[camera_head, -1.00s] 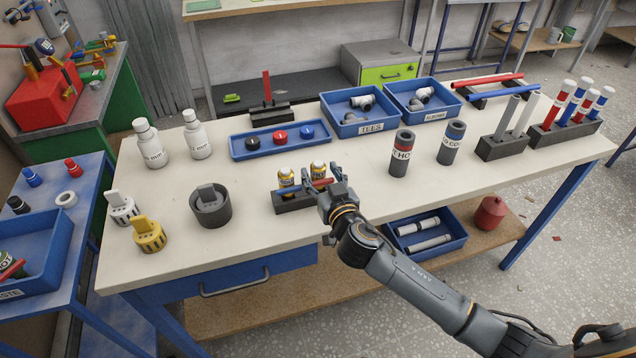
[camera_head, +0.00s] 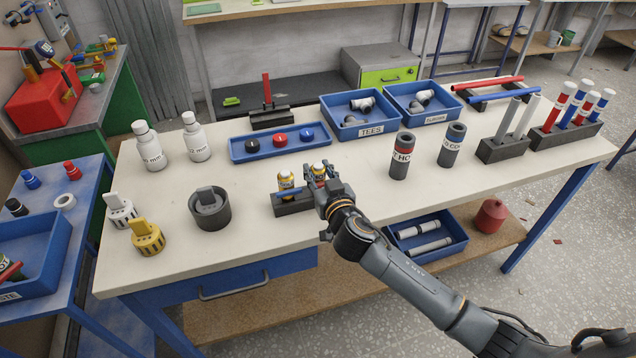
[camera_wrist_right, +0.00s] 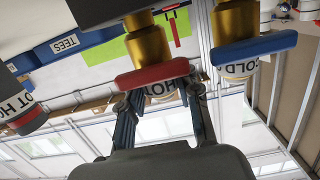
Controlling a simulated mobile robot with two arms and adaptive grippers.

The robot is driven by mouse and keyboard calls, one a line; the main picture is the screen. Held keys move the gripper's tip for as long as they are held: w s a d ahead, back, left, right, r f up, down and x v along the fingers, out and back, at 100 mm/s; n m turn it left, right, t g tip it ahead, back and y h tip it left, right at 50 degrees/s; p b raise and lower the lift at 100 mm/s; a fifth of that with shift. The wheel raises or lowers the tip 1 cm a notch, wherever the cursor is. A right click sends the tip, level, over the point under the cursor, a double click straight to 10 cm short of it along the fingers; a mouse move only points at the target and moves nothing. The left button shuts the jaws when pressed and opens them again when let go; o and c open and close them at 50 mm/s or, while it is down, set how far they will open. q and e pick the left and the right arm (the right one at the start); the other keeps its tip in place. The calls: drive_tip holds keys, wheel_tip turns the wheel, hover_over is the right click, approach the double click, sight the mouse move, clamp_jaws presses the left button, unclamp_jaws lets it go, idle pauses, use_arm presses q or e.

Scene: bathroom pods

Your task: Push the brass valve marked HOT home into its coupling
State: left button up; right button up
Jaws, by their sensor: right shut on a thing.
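The brass valve marked HOT (camera_head: 319,168) has a red lever (camera_wrist_right: 152,75), plain in the right wrist view. It stands at the right end of a small dark block (camera_head: 293,206). My right gripper (camera_head: 321,184) is shut on this valve from the near side; in the right wrist view its fingers (camera_wrist_right: 158,110) are on both sides of the HOT label by the red lever. The wrist view is upside down and shows brass between the lever and the dark block. The block hides how deep the valve sits. My left gripper is not in view.
The valve marked COLD (camera_head: 286,180), with a blue lever, stands close to the left in the same block. Dark cylinders with HOT (camera_head: 401,168) and COLD (camera_head: 450,152) bands stand to the right. A dark round pot (camera_head: 211,212) stands left. The bench between is clear.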

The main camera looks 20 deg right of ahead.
drive_tip(key=shift+r+p, duration=2.85)
drive_tip(key=shift+r, duration=0.65)
